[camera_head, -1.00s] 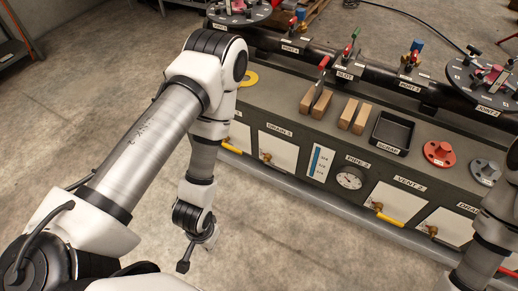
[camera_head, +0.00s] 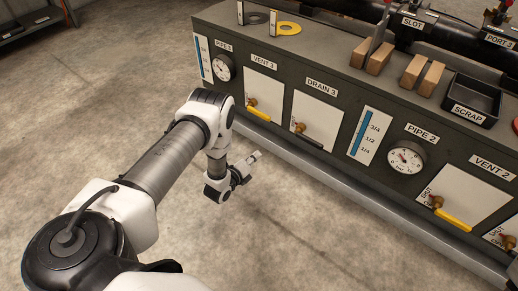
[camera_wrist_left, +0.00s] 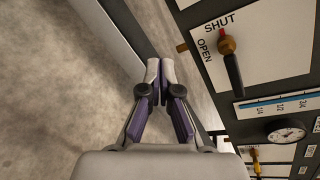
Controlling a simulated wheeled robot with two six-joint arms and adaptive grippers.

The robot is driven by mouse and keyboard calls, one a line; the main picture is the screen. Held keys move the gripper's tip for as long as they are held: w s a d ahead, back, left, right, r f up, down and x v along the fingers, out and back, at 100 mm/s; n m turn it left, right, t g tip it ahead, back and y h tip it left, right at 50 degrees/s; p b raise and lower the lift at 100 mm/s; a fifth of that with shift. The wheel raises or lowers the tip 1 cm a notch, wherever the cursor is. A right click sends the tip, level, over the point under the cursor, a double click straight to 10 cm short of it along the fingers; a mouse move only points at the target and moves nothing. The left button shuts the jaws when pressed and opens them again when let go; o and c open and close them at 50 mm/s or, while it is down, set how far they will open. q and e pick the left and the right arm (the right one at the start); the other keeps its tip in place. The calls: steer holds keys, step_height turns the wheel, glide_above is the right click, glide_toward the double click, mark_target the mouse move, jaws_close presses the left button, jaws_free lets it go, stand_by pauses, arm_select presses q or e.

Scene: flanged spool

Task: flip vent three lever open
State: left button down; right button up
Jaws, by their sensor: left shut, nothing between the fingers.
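The panel under the label VENT 3 (camera_head: 264,64) holds the vent three lever (camera_head: 258,112), a brass-coloured knob with a yellow handle that slants down and right. Its position marks are too small to read in the head view. My left gripper (camera_head: 256,156) is shut and empty, over the floor in front of the cabinet and below the lever, apart from it. In the left wrist view the closed gripper (camera_wrist_left: 160,66) points towards the cabinet's lower edge. A dark-handled lever (camera_wrist_left: 231,62) beside SHUT and OPEN marks is there, apparently the DRAIN 3 one. My right gripper is not in view.
The DRAIN 3 lever (camera_head: 304,131) sits right of VENT 3. A rail (camera_head: 330,170) runs along the cabinet's foot. Further right are the PIPE 2 dial (camera_head: 405,159) and the yellow VENT 2 lever (camera_head: 452,217). Open floor (camera_head: 300,240) lies in front.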

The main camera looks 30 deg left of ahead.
arm_select(q)
steer(key=w+a+f+m+t+h+b, duration=0.1)
steer(key=a+m+t+b, duration=0.4)
steer(key=m, duration=0.7)
step_height(320, 180, down, 3)
steer(key=shift+w+a+r+h+b, duration=0.2)
steer(key=shift+w+a+h+b, duration=0.3)
steer(key=shift+a, duration=0.55)
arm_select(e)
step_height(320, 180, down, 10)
arm_select(q)
steer(key=shift+w, duration=0.15)
steer(key=w+r+b, duration=0.5)
steer(key=w+r, duration=0.1)
steer(key=w, duration=0.3)
steer(key=shift+w+d+r+y, duration=0.2)
steer(key=shift+w+d+y, duration=0.1)
steer(key=shift+d, duration=0.1)
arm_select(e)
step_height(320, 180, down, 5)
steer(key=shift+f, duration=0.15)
